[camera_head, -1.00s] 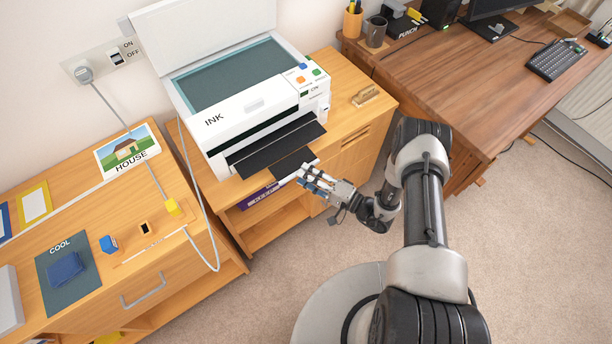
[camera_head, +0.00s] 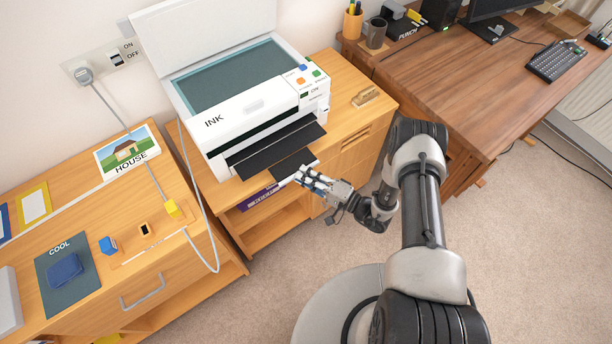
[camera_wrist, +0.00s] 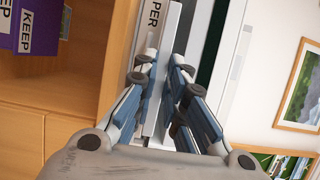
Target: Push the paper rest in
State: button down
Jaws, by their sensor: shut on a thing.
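The paper rest (camera_head: 292,165) is a dark flat extension sticking out of the front of the white printer (camera_head: 216,147). Its pale front edge, with the letters "PER" visible, shows in the wrist view (camera_wrist: 152,40). My gripper (camera_head: 303,176) is at the right part of that front edge, just off the cabinet's front. In the wrist view my gripper (camera_wrist: 160,82) has its two blue-grey fingers on either side of the pale edge, shut on it. The fingers hide part of the edge.
The printer's lid (camera_head: 205,35) stands open. Purple boxes (camera_head: 258,198) marked KEEP sit on the cabinet shelf below the paper rest. A wooden stamp-like block (camera_head: 366,96) lies right of the printer. A desk (camera_head: 450,80) stands at the right.

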dwell(0.4)
jog(key=w+a, duration=0.1)
jog(key=w+b, duration=0.1)
jog(key=shift+w+a, duration=0.4)
jog(key=c, duration=1.6)
grip_release()
jog(key=shift+s, duration=0.1)
jog(key=shift+c, duration=0.2)
jog(key=shift+d, duration=0.1)
jog(key=v, duration=1.2)
